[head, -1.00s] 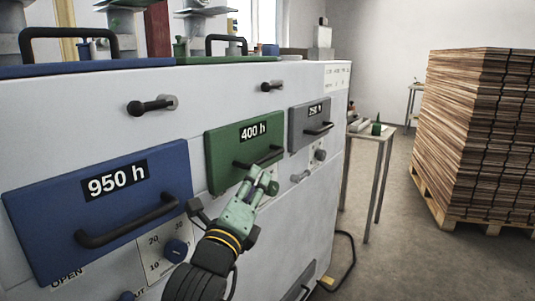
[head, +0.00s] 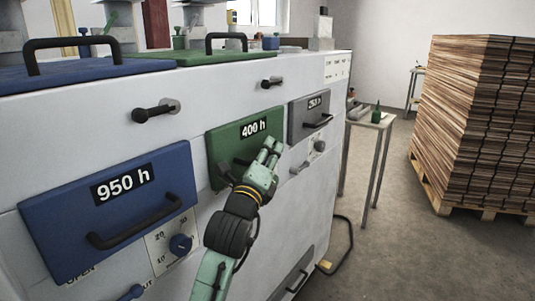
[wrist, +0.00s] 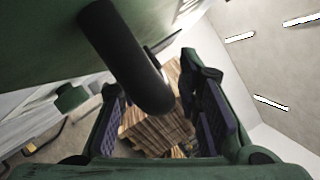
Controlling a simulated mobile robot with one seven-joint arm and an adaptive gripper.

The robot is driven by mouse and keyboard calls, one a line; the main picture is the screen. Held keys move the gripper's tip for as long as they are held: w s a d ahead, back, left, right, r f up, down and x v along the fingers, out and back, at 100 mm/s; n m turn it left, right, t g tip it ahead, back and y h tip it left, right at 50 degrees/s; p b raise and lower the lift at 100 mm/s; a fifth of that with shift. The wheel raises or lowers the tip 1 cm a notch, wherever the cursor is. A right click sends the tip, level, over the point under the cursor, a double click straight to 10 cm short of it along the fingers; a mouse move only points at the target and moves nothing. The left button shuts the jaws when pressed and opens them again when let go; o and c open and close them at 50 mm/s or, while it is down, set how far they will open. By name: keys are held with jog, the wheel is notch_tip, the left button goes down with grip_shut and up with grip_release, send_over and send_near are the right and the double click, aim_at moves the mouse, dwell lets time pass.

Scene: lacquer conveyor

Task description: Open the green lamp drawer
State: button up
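The green lamp drawer (head: 226,150), labelled 400 h, is shut in the middle of the white machine front. Its black bar handle (wrist: 125,55) looms large in the wrist view; in the head view my gripper hides much of it. My gripper (head: 270,150) is in front of the drawer's lower right part. In the wrist view its fingers (wrist: 158,115) are apart, with the handle's near end reaching toward the gap between them. I cannot tell whether they touch the handle.
The blue 950 h drawer (head: 75,215) is to the left and the grey 250 h drawer (head: 302,121) to the right, both with black handles. Knobs sit below and around them. A small side table (head: 370,122) and a pallet stack (head: 475,130) stand right, with free floor between.

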jog(key=shift+c, duration=0.5)
grip_shut()
